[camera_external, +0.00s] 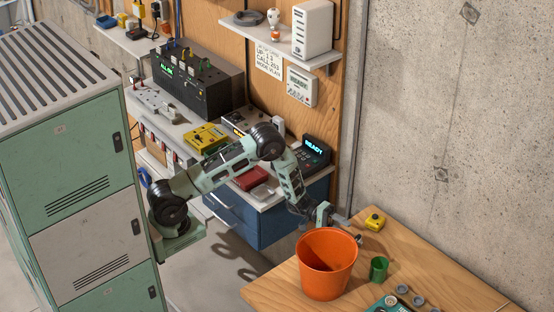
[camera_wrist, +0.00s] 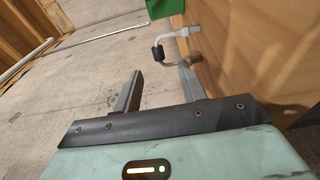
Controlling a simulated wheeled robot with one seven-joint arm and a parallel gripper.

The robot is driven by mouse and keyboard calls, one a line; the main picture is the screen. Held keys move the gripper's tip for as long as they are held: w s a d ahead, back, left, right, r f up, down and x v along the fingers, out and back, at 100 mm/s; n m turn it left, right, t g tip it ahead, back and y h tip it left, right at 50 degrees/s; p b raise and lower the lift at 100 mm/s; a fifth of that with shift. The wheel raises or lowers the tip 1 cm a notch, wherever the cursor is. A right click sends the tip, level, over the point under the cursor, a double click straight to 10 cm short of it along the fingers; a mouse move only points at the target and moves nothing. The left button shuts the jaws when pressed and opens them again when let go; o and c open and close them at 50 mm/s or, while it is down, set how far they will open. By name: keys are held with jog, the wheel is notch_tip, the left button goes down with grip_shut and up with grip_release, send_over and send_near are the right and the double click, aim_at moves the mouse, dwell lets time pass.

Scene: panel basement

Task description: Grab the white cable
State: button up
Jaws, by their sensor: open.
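The white cable (camera_wrist: 170,35) shows in the wrist view as a short pale bent piece with a black sleeve (camera_wrist: 158,53). It lies ahead of my gripper, by the edge of a wooden surface (camera_wrist: 250,60). My gripper (camera_wrist: 160,85) is open, with nothing between its fingers. The cable is beyond the fingertips, nearer the right finger; I cannot tell whether that finger touches it. In the external view my gripper (camera_external: 343,221) is low behind the orange bucket, at the wooden table's back edge. The cable cannot be made out clearly there.
The orange bucket (camera_external: 326,262) stands on the wooden table (camera_external: 440,262), close in front of my gripper. A green cup (camera_external: 379,268) and a yellow box (camera_external: 375,221) are to its right. The bench with devices (camera_external: 195,85) and green lockers (camera_external: 75,150) stand left.

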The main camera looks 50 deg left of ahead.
aim_at(361, 238)
jog(key=d+p, duration=0.2)
jog(key=d, duration=0.4)
jog(key=shift+d+r, duration=0.1)
jog(key=shift+d, duration=0.05)
jog(key=shift+w+d, duration=0.25)
jog(key=shift+d, duration=0.25)
grip_shut()
